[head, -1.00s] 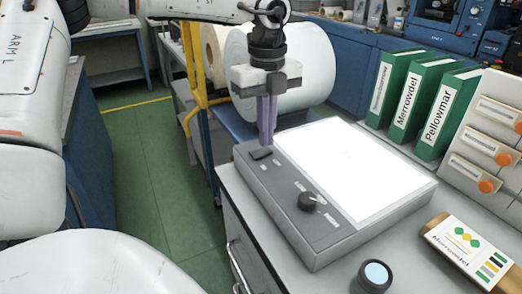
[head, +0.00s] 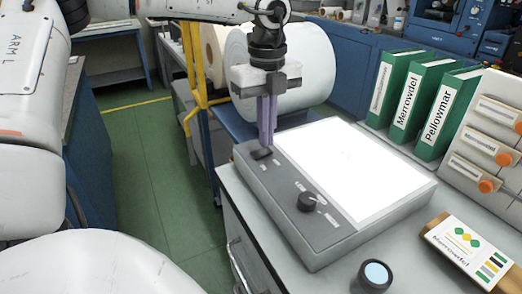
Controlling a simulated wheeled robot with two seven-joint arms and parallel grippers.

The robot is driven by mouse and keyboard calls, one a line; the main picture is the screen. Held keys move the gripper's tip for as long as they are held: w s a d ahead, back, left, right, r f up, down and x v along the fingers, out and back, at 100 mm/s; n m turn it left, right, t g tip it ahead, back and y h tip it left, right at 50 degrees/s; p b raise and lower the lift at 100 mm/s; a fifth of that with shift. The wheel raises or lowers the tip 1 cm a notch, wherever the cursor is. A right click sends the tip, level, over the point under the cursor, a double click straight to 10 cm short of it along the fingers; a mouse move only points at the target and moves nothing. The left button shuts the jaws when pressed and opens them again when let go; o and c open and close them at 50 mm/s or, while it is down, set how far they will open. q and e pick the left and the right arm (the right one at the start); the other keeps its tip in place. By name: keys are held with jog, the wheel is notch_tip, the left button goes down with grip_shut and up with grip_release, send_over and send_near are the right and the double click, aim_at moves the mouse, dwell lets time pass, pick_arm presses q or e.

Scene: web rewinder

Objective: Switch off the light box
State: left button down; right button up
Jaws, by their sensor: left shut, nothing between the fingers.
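The light box (head: 313,246) lies on the grey cabinet top, and its panel (head: 355,170) glows bright white. Its grey control strip on the left carries a dark rocker switch (head: 262,154) near the far end and a round black knob (head: 309,202) nearer to me. My left gripper (head: 267,146) is shut and empty, pointing down, with its purple fingertips at the rocker switch. The tips partly hide the switch, and they look to touch it or hover just above it. My right gripper is out of view.
Green binders (head: 434,115) and a rack with orange knobs (head: 485,186) stand at the right. A card-faced block (head: 467,250) and a black loupe (head: 375,275) lie in front of the light box. A large white roll (head: 308,75) and yellow frame (head: 193,60) are behind my left gripper.

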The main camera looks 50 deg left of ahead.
pick_arm(q)
jog(key=shift+f+b, duration=0.7)
jog(key=shift+f, duration=0.1)
dwell(0.7)
jog(key=shift+r, duration=0.2)
notch_tip(320, 180, up, 7)
jog(key=p, duration=0.4)
jog(key=shift+f, duration=0.15)
dwell(0.6)
